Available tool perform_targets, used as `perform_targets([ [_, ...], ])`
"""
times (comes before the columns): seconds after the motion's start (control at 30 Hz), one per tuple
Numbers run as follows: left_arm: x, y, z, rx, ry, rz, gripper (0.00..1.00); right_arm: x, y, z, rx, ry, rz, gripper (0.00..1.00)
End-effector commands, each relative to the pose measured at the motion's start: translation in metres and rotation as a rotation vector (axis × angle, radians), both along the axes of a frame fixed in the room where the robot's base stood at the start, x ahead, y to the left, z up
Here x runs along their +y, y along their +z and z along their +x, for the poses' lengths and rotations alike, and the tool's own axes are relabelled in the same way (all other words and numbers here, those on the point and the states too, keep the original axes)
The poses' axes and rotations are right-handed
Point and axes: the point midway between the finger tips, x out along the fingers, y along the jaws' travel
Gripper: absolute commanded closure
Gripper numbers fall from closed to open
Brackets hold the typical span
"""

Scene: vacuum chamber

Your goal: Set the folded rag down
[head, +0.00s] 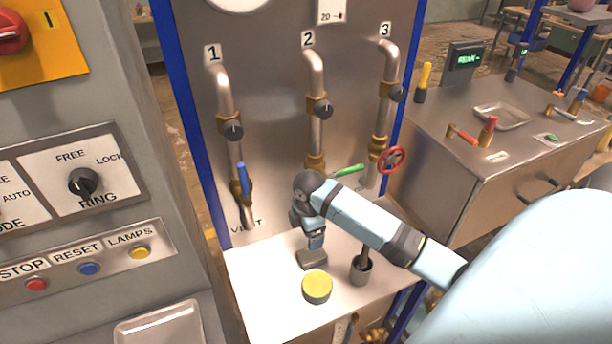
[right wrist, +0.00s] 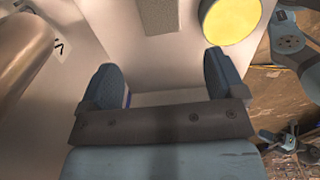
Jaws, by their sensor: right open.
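A small grey-brown folded rag (head: 313,259) lies flat on the white shelf (head: 262,292) below the pipe panel. It also shows at the top edge of the right wrist view (right wrist: 160,14), partly cut off. My right gripper (head: 316,240) points down just above and behind the rag in the head view. In the right wrist view the fingers of the right gripper (right wrist: 160,72) stand apart with only bare pale surface between them. The rag lies beyond the fingertips, outside the jaws. My left gripper is not in the head view.
A yellow-topped round thing (head: 317,287) stands close in front of the rag. A dark cup (head: 361,270) with a handle in it stands to the right. The blue (head: 242,178), green (head: 348,171) and red (head: 391,160) valve handles are behind. The shelf's left front is clear.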

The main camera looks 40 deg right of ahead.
Motion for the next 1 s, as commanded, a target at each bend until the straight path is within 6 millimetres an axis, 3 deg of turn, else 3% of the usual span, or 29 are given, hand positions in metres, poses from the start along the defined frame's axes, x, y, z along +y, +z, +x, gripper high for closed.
perform_targets([
  [0.17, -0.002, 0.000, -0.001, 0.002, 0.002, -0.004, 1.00, 0.038, -0.038, -0.023, -0.127, -0.126, 0.055, 0.11],
  [0.3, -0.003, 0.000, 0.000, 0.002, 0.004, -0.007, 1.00, 0.088, -0.071, -0.055, -0.322, -0.332, 0.176, 0.11],
  [0.4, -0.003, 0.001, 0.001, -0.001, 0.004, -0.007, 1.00, 0.121, -0.083, -0.084, -0.450, -0.493, 0.292, 0.11],
  [0.6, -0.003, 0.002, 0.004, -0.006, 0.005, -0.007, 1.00, 0.167, -0.085, -0.139, -0.630, -0.763, 0.529, 0.11],
  [0.7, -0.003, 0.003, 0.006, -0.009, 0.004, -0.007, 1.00, 0.180, -0.079, -0.158, -0.686, -0.849, 0.624, 0.11],
  [0.83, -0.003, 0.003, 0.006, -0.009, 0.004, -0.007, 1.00, 0.188, -0.073, -0.171, -0.722, -0.904, 0.692, 0.11],
  [1.0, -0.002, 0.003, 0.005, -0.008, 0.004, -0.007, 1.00, 0.189, -0.071, -0.173, -0.732, -0.915, 0.710, 0.11],
])
